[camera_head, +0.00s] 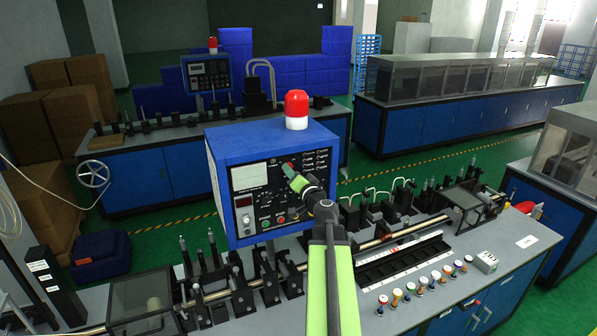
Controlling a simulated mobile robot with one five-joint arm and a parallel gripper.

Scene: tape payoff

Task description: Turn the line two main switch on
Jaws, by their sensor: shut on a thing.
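A blue control box (262,145) with a black front panel (262,190) stands over the near bench. My gripper (288,170) is at the upper middle of this panel, right of the display. It is shut on a small control there, which it mostly hides. I cannot tell which way that control is turned, nor read its label.
A red beacon (297,108) stands on top of the box. The near bench (520,250) carries black fixtures, a long metal rod and several coloured knobs (430,280) at its front. A second bench with a similar panel (207,75) stands behind. Green floor lies between the benches.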

